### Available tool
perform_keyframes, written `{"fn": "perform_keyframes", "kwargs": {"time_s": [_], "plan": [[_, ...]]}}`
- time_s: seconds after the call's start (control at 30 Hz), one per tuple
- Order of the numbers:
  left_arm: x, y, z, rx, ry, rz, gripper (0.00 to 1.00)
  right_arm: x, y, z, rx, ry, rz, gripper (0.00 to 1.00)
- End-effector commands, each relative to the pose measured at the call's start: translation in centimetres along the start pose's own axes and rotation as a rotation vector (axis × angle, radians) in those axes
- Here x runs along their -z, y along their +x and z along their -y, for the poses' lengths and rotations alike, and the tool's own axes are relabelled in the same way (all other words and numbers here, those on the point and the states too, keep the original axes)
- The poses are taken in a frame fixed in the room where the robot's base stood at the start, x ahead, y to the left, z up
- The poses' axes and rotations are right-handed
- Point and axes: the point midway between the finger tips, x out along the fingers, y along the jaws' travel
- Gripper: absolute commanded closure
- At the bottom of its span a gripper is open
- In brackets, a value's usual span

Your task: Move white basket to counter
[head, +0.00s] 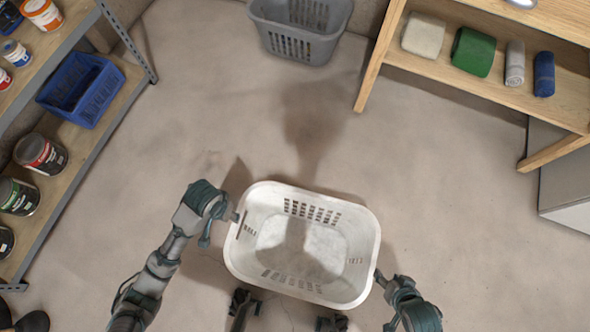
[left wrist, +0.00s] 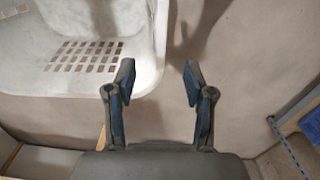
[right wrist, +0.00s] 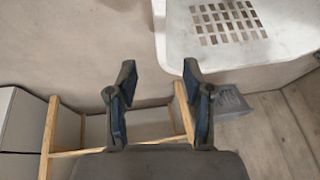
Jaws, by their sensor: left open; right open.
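The white basket (head: 300,240) stands upright and empty in front of me in the head view, with slotted walls. My left gripper (head: 234,216) is at its left rim, open. In the left wrist view the basket (left wrist: 90,55) fills the upper left, and its rim runs by the open fingers (left wrist: 158,68). My right gripper (head: 379,276) is open at the basket's right end. In the right wrist view the basket (right wrist: 235,35) is at the upper right, beside the open fingers (right wrist: 158,68). Contact is unclear on both sides. A wooden counter (head: 553,17) is at the upper right.
The counter's lower shelf holds folded and rolled cloths, one green (head: 473,52). A grey basket (head: 300,45) stands on the floor at the back. Left shelves hold a blue crate (head: 80,90) and several cans. The floor (head: 215,110) between is clear.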

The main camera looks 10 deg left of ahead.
Motion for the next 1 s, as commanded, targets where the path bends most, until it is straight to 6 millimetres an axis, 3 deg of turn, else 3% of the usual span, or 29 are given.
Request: {"fn": "perform_keyframes", "kwargs": {"time_s": [0.3,0.7,1.0], "plan": [[-0.4,4.6,-0.1,-0.007,-0.005,0.013,0.47,-0.1,4.3,0.1,-0.002,0.0,0.002,0.49],[-0.4,12.4,0.1,0.001,0.0,0.011,0.47,-0.1,12.2,0.1,-0.001,0.001,0.003,0.49],[-0.3,15.5,0.1,0.001,-0.001,0.007,0.47,-0.1,15.3,0.0,-0.001,-0.002,0.002,0.49]]}}
